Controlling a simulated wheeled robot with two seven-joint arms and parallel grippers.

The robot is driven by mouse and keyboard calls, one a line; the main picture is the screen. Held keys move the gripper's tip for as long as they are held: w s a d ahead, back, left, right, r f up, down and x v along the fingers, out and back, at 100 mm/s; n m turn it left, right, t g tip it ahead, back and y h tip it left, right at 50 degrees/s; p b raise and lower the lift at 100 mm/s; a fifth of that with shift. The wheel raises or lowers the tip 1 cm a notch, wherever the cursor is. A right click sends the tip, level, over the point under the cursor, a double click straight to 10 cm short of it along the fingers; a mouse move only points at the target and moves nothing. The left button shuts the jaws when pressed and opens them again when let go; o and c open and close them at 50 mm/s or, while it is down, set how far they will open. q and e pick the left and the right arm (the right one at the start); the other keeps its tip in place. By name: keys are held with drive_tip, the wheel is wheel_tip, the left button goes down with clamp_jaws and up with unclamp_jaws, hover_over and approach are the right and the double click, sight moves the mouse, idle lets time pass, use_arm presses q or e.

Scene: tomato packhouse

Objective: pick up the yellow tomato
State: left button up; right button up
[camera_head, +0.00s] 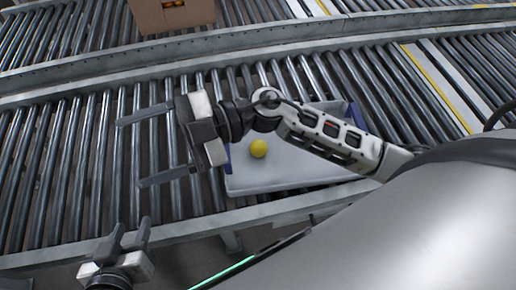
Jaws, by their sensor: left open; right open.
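The yellow tomato (258,148) is round and lies in a shallow grey tray (285,178) with blue corner parts, which sits on the roller conveyor. My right gripper (130,152) is open and empty, its fingers pointing left over the rollers, left of the tray. Its wrist is beside the tomato on the left, and my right forearm passes over the tray and hides part of it. My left gripper (130,228) is open and empty at the lower left, by the conveyor's near rail and apart from the tomato.
The roller conveyor (60,170) runs across the view, with a near metal rail (185,226). A second roller line lies behind it, carrying a cardboard box (172,18) with something orange-yellow inside. Yellow-edged strips cross the rollers at right. The rollers left of the tray are bare.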

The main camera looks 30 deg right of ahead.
wheel_tip(320, 180, down, 7)
drive_tip(key=d+n+g+h, duration=0.2)
drive_tip(key=n+g+h, duration=0.1)
drive_tip(key=h, duration=0.2)
drive_tip(key=m+t+h+b, duration=0.25)
drive_tip(key=m+h, duration=0.25)
drive_tip(key=h, duration=0.9)
approach(259, 144)
wheel_tip(259, 144, down, 5)
drive_tip(key=shift+a+r+b, duration=0.1)
drive_tip(key=shift+r+b, duration=0.05)
drive_tip(key=shift+b, duration=1.05)
drive_tip(key=shift+f, duration=0.5)
wheel_tip(259, 144, down, 5)
drive_tip(key=shift+w+r+b, duration=0.1)
drive_tip(key=shift+b, duration=0.5)
use_arm(q)
wheel_tip(259, 144, down, 6)
drive_tip(key=d, duration=0.1)
drive_tip(key=shift+w+d+h, duration=0.2)
drive_tip(key=shift+w+h, duration=0.2)
use_arm(e)
drive_tip(key=c, duration=0.8)
